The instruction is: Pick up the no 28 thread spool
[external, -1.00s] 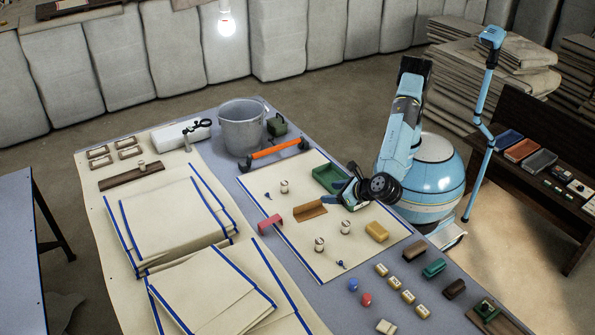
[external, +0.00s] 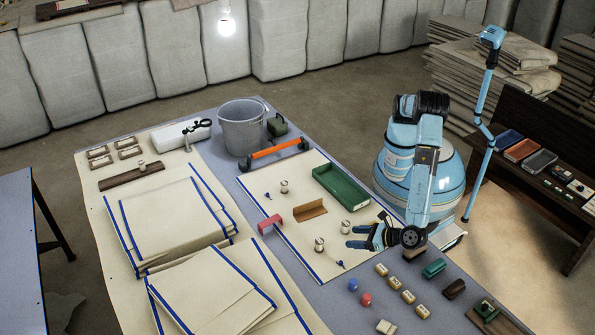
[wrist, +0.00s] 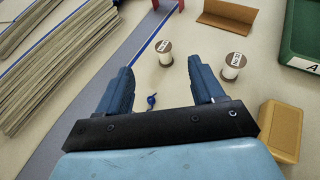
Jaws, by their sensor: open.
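Several white thread spools with brown ends stand on the cream mat (external: 300,262). In the wrist view one spool (wrist: 164,52) stands ahead of the gap between my fingers, and a second spool (wrist: 232,65) stands to its right, beyond my right finger. These look like the spools at the front (external: 319,244) and near my fingers (external: 346,227) in the external view. A third spool (external: 284,186) stands farther back. The labels are too small to read, so I cannot tell which is no 28. My gripper (external: 349,237) (wrist: 161,68) is open and empty.
A small blue item (wrist: 152,100) lies between my fingers. A yellow block (wrist: 281,131) is at the right of the wrist view. A green tray (external: 341,188), a brown angled piece (external: 310,210) and a pink piece (external: 270,223) are nearby. Folded cloths (external: 175,220) lie left.

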